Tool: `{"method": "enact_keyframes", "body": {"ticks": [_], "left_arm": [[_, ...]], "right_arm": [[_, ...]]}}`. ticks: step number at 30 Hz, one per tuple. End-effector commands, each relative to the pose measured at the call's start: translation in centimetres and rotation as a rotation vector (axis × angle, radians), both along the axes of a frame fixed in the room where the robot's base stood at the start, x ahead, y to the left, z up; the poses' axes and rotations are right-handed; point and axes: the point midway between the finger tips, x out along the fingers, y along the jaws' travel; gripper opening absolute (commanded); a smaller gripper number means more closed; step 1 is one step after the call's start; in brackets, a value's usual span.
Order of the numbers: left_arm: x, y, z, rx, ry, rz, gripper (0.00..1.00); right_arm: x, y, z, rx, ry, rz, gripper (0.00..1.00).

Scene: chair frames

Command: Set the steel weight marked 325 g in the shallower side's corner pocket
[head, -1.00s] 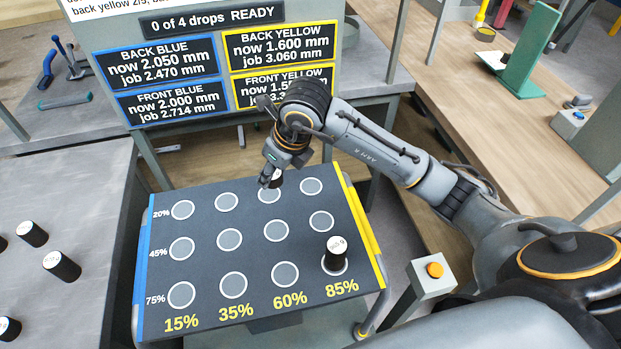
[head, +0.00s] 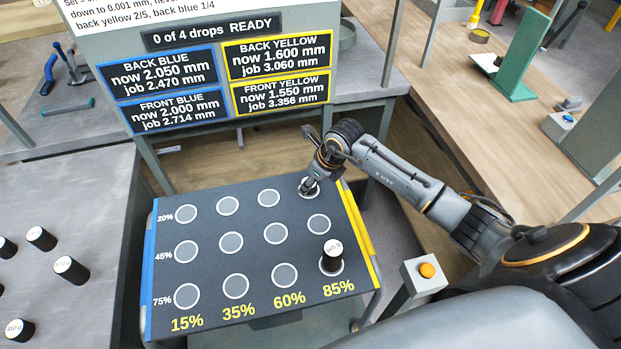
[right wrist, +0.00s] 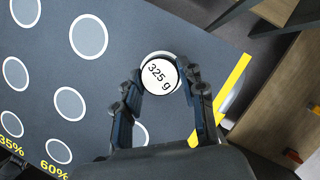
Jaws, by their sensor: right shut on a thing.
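The steel weight marked 325 g (right wrist: 159,75) is upright between the fingers of my right gripper (right wrist: 158,100), its white top label facing the wrist camera. In the head view my right gripper (head: 309,186) is at the back right corner pocket of the dark plate (head: 205,272), in the 20% row and 85% column near the yellow edge (head: 362,235). The gripper mostly hides the weight and pocket there; I cannot tell whether the weight touches the pocket floor. The display (head: 281,92) reads yellow 1.600 and 1.550 mm, blue 2.050 and 2.000 mm. My left gripper is out of view.
Another black weight (head: 333,259) with a white top stands in the front right pocket. Several more weights, one of them here (head: 71,270), stand on the grey table at left. A post with an orange button (head: 427,270) stands right of the plate. Other pockets are empty.

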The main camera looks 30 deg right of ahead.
Motion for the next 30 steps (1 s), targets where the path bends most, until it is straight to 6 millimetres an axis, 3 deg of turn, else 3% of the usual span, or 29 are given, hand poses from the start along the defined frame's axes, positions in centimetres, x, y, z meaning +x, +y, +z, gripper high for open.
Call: {"method": "enact_keyframes", "body": {"ticks": [23, 24, 26, 30], "left_arm": [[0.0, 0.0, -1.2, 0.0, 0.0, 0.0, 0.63], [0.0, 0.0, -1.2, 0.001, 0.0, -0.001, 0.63], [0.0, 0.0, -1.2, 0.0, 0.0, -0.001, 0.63], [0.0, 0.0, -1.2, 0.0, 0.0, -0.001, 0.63]], "right_arm": [[-0.2, 0.1, -1.7, 0.0, 0.007, 0.0, 0.0], [-0.3, 0.1, -1.9, -0.001, 0.011, 0.002, 0.48], [-0.4, 0.1, -2.0, -0.001, 0.012, 0.001, 0.6], [-0.4, 0.1, -1.9, -0.001, 0.013, 0.001, 0.62]]}}
